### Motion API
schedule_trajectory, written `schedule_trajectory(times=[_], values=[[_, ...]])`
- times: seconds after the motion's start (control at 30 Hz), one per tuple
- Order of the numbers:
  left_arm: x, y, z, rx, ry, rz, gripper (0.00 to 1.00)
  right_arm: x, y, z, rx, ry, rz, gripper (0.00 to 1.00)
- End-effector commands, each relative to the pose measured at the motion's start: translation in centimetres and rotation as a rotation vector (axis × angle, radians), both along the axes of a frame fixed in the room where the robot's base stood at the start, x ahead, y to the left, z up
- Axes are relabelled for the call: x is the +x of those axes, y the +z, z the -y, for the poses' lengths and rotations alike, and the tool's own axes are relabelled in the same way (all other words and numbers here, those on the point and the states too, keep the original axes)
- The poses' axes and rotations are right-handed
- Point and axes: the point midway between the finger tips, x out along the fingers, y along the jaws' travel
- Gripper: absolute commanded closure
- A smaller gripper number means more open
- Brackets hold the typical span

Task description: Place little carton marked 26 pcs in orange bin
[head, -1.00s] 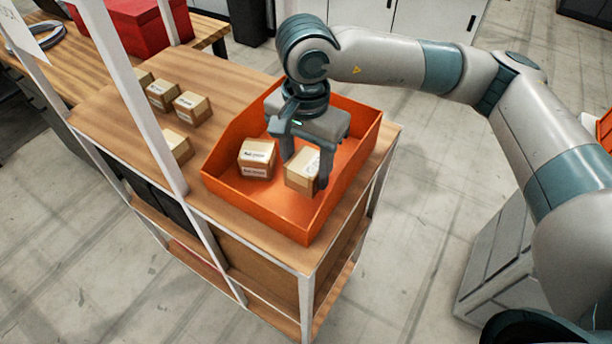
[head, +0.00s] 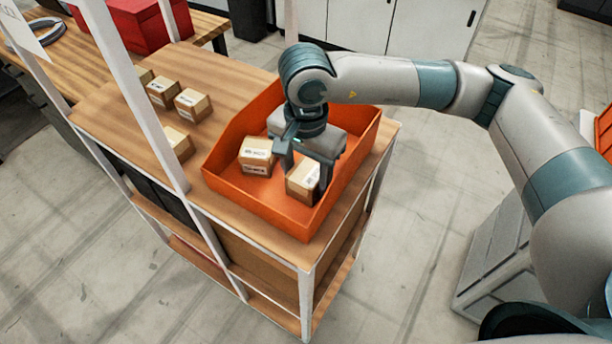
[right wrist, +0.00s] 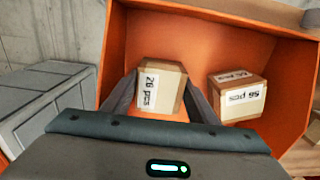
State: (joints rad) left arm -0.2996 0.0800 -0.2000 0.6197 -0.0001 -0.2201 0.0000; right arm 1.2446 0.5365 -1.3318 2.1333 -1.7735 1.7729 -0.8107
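The little carton marked 26 pcs (head: 301,181) is a tan box with a white label, low inside the orange bin (head: 262,210) near its right wall. My right gripper (head: 305,172) reaches down into the bin with its fingers on both sides of this carton. In the right wrist view the carton (right wrist: 160,88) shows its "26 pcs" label between the fingers (right wrist: 162,90), which appear to touch its sides. Whether its underside rests on the bin floor is hidden. My left gripper is not in view.
Another labelled carton (head: 256,154) is in the bin, left of the gripper, apart from the held one. Several cartons (head: 193,104) stand on the wooden tabletop (head: 125,115) left of the bin. White posts (head: 140,105) rise along the table's edge. A red box (head: 138,24) stands behind.

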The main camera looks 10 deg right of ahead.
Motion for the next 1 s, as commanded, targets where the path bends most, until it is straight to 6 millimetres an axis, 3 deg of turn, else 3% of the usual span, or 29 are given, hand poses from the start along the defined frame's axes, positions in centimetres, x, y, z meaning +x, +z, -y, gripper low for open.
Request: schedule_trajectory(times=[0.57,1.0], values=[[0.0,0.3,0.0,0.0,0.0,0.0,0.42,0.1,0.6,0.0,0.001,0.0,0.002,0.42],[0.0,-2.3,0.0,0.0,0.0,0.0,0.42,0.2,7.8,-0.1,0.001,0.0,0.006,0.42]])
